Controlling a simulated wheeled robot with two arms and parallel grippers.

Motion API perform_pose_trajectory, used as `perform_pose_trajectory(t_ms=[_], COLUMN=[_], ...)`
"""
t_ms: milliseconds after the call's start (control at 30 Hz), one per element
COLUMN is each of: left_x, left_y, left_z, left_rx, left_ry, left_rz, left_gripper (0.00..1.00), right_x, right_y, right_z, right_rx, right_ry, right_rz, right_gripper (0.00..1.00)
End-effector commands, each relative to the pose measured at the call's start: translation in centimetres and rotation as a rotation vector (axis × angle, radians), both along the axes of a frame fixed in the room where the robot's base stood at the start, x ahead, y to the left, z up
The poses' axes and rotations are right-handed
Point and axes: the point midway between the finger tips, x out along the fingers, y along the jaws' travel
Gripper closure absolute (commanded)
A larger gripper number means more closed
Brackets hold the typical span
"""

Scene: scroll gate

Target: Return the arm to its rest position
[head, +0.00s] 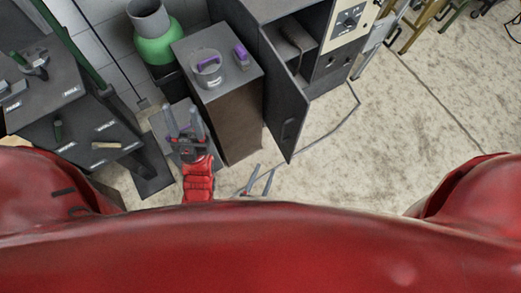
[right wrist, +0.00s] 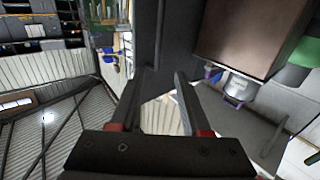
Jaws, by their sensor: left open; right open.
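My left gripper (head: 184,122) is at the end of a red arm at the lower left of the head view. Its fingers are apart, with nothing seen between them, and it shows in front of a low grey surface. My right gripper (head: 260,180) shows only its fingertips above my red body, over the pale floor. In the right wrist view, the fingers of the right gripper (right wrist: 166,85) are spread and empty. The rest of my right arm is hidden in the head view.
A brown pedestal (head: 236,128) with a grey top carries a grey pot (head: 207,68) and a purple-handled item (head: 241,56). A dark cabinet's open door (head: 285,100) juts toward me. A green bottle (head: 157,42) and labelled dark shelves (head: 45,85) stand left.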

Motion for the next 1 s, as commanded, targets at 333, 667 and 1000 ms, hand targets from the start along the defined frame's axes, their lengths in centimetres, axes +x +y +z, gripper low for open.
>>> perform_pose_trajectory(t_ms=[333,667,1000], left_x=[0.0,0.0,0.0], left_y=[0.0,0.0,0.0], left_z=[0.1,0.1,0.1], left_rx=[0.000,0.000,0.000], left_ry=[0.000,0.000,0.000], left_rz=[0.000,0.000,0.000], left_gripper=[0.50,0.50,0.50], right_x=[-0.4,-0.4,4.3], right_y=[-0.1,-0.1,-8.6], right_z=[0.0,0.0,6.9], right_rx=[0.000,0.000,-0.083], right_ry=[0.001,0.001,-0.339], right_rz=[0.001,0.001,-0.044], right_gripper=[0.53,0.53,0.53])
